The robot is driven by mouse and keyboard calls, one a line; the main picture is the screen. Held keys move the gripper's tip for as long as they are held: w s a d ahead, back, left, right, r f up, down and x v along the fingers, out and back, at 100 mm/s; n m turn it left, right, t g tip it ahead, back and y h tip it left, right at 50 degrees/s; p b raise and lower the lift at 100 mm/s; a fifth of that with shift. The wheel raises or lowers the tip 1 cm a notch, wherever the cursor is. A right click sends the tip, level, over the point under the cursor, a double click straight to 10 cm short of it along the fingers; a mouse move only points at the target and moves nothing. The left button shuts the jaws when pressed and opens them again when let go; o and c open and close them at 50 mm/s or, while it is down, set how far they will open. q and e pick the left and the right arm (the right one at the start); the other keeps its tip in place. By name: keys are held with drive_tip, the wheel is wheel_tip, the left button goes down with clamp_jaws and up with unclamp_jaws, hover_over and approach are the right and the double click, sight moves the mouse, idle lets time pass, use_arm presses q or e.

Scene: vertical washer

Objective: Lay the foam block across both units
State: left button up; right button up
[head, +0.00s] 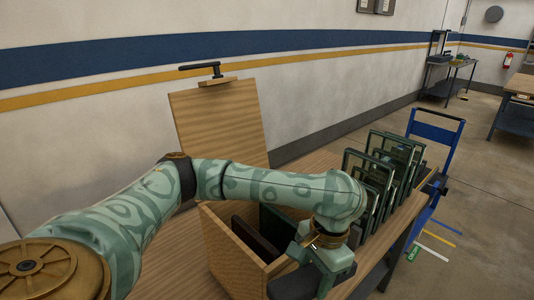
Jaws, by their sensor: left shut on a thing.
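My left gripper (318,268) reaches over the front right part of an open wooden crate (228,252), pointing down. It is shut on a dark grey block (291,285), which seems to be the foam block; my gripper hides part of it. Inside the crate stand two panel-like units: a dark brown one (253,240) and a dark green one (280,222) behind it, partly hidden by my left arm. The block is near the crate's right front wall; I cannot tell whether it touches anything. My right gripper is not in view.
The crate's lid (218,120) stands upright behind it, with a dark handle (200,67) on top. Several green-framed glass panes (385,175) stand upright to the right on the wooden table (320,163). A blue cart (433,138) stands beyond the table's right end.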

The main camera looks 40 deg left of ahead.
use_arm(q)
drive_tip(key=r+p, duration=0.1)
drive_tip(key=a+r+m+p, duration=0.1)
drive_tip(key=r+p, duration=0.1)
drive_tip(key=r+m+p, duration=0.1)
drive_tip(key=shift+w+a+r, duration=0.25)
drive_tip(key=shift+a+r, duration=0.05)
drive_tip(key=shift+a, duration=0.1)
drive_tip(key=w+a+r+m+t+p, duration=0.2)
drive_tip(key=w+a+m+p, duration=0.45)
drive_tip(key=m, duration=0.85)
drive_tip(key=w+a+r+m+t+p, duration=0.1)
drive_tip(key=w+a+r+m+p, duration=0.2)
drive_tip(key=a+m+p, duration=0.95)
use_arm(e)
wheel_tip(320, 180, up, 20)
drive_tip(key=b, duration=0.5)
use_arm(q)
wheel_tip(320, 180, down, 14)
drive_tip(key=d+m+b, duration=0.2)
drive_tip(key=m+b, duration=0.1)
drive_tip(key=b, duration=1)
drive_tip(key=shift+w+d+m+h, duration=0.15)
drive_tip(key=shift+m+h, duration=0.15)
drive_tip(key=shift+m, duration=0.05)
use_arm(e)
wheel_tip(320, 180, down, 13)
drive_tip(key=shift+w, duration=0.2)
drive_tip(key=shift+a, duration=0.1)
